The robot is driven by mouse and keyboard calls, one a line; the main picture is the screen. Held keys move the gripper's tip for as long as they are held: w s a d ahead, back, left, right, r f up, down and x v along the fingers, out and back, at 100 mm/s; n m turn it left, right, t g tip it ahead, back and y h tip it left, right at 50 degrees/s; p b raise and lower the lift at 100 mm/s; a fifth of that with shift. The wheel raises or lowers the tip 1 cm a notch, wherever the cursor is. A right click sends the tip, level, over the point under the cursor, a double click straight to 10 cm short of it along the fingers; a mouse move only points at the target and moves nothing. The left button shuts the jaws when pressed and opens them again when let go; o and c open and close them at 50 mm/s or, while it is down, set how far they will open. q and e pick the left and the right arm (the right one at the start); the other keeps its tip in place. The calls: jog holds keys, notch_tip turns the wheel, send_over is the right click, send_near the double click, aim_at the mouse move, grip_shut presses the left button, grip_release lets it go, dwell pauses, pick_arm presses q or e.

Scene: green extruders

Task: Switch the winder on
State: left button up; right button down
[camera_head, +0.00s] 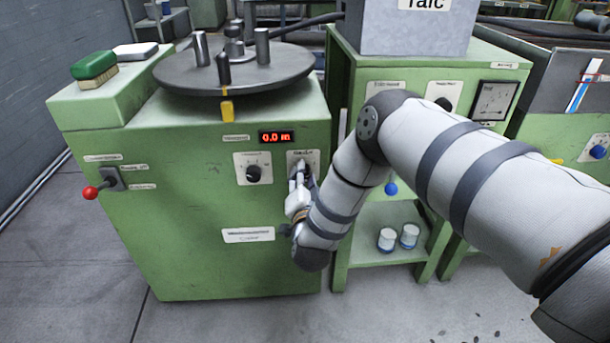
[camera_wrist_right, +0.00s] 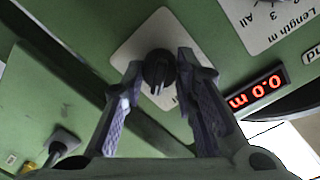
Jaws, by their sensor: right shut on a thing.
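The winder (camera_head: 190,220) is a green cabinet with a grey round turntable (camera_head: 235,72) and upright pegs on top. Its front has a red display (camera_head: 277,137) reading 0.0 m and a black dial (camera_head: 253,173) on a white plate. To the right is a second white plate (camera_head: 311,158), with my right gripper (camera_head: 297,180) in front of it. In the right wrist view, my fingers stand on either side of a black rotary switch (camera_wrist_right: 159,70) and are shut on it. The head view hides most of that switch behind the gripper. My left gripper is not in view.
A lever with a red knob (camera_head: 90,193) sticks out at the cabinet's left front. A green brush (camera_head: 94,66) lies on the left ledge. A green stand (camera_head: 345,90) with a grey talc box (camera_head: 410,32) and two small jars stands close on the right.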

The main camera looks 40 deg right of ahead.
jog(key=shift+m, duration=0.5)
dwell(0.3)
jog(key=c, duration=1.3)
grip_release()
jog(key=shift+s+a, duration=0.1)
jog(key=v, duration=1.1)
jog(key=shift+s+a+r, duration=0.1)
jog(key=shift+s+a, duration=0.1)
jog(key=shift+s, duration=0.15)
